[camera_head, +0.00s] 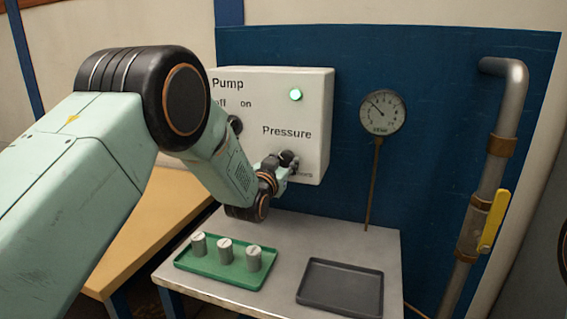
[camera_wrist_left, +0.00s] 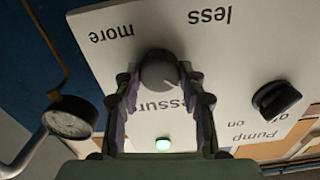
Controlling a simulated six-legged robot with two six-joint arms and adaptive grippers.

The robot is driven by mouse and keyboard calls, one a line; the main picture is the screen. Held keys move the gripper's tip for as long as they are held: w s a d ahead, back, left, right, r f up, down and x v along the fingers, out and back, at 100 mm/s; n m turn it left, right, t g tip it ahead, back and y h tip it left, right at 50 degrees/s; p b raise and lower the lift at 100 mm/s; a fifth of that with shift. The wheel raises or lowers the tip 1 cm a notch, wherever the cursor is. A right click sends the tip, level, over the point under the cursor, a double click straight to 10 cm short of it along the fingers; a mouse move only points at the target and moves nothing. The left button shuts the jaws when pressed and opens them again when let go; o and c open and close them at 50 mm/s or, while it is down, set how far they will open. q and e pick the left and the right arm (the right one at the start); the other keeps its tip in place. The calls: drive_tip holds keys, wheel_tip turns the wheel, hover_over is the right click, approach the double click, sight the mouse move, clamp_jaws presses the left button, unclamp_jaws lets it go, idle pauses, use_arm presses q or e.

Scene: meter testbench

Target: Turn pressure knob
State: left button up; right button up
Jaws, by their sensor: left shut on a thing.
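The pressure knob (camera_wrist_left: 160,70) is a dark round knob on the white control box (camera_head: 315,100), below the "Pressure" label. My left gripper (camera_head: 287,161) reaches the knob from the front. In the left wrist view the two fingers (camera_wrist_left: 160,92) stand on either side of the knob and are shut on it. The wrist view is upside down, with "more" and "less" beyond the knob. In the head view the gripper hides much of the knob. The round gauge (camera_head: 382,112) has a white dial and a thin needle pointing up and left. My right gripper is not in view.
The pump switch (camera_wrist_left: 276,99) sits beside the knob, and a green lamp (camera_head: 295,95) is lit. A green tray (camera_head: 205,268) with several grey cylinders and an empty dark tray (camera_head: 341,287) lie on the metal table. A pipe with a yellow handle (camera_head: 493,220) stands at right.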

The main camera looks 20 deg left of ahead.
use_arm(q)
drive_tip(key=m, duration=0.7)
drive_tip(key=shift+b, duration=0.4)
drive_tip(key=m, duration=0.6)
drive_tip(key=shift+m+b, duration=0.3)
drive_tip(key=shift+b, duration=0.05)
drive_tip(key=m, duration=0.6)
drive_tip(key=shift+b, duration=0.3)
drive_tip(key=m, duration=0.6)
drive_tip(key=shift+m+b, duration=0.3)
drive_tip(key=shift+m, duration=0.1)
drive_tip(key=shift+r, duration=0.1)
drive_tip(key=o, duration=1.1)
drive_tip(key=shift+o, duration=0.2)
drive_tip(key=shift+s+f, duration=0.1)
drive_tip(key=shift+f, duration=0.1)
